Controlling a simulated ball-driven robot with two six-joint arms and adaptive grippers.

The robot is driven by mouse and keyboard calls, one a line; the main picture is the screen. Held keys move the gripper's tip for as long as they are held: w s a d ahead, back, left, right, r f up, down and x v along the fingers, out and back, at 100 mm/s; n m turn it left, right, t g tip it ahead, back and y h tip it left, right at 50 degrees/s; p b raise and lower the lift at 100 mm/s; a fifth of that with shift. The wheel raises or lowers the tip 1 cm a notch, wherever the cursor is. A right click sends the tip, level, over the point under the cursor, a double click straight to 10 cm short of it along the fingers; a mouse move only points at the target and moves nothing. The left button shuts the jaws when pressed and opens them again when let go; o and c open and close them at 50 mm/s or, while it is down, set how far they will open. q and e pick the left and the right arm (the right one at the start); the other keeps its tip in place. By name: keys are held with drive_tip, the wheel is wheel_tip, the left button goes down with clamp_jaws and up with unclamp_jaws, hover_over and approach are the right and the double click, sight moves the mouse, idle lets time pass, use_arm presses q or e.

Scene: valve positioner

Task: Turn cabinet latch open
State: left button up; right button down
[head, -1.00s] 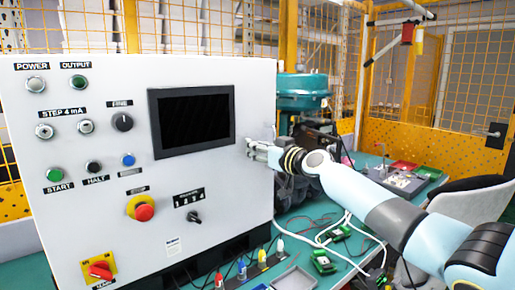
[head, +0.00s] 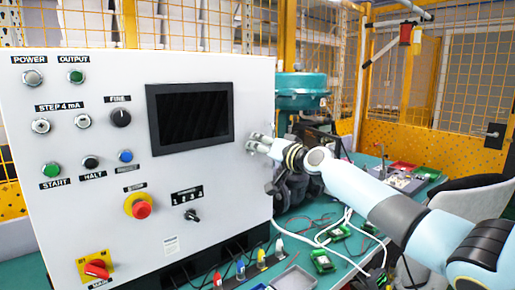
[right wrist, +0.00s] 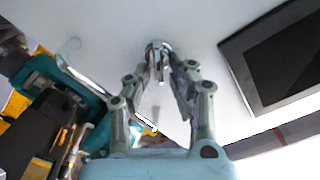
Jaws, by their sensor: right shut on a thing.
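The white control cabinet (head: 215,180) fills the left half of the head view. My right gripper (head: 256,142) is at the right edge of its front panel, to the right of the dark screen (head: 190,117). In the right wrist view, my right gripper (right wrist: 160,72) is shut on a small metallic latch (right wrist: 157,50) on the white panel. The fingers hide most of the latch, so its turn angle cannot be told. My left gripper is not in view.
Buttons, knobs and a red emergency stop (head: 141,208) sit on the panel left of my gripper. A teal valve actuator (head: 300,92) stands behind the cabinet's right side. Cables and green boards (head: 322,262) lie on the teal bench below my arm.

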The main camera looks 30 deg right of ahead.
drive_tip(key=m, duration=0.3)
drive_tip(key=f+m, duration=0.1)
drive_tip(key=m, duration=0.6)
drive_tip(key=shift+d+f, duration=0.25)
drive_tip(key=shift+d, duration=0.1)
drive_tip(key=shift+m, duration=0.4)
drive_tip(key=c, duration=1.4)
unclamp_jaws()
drive_tip(key=shift+s, duration=0.1)
drive_tip(key=s, duration=0.7)
drive_tip(key=shift+s+d, duration=0.15)
drive_tip(key=shift+d, duration=0.15)
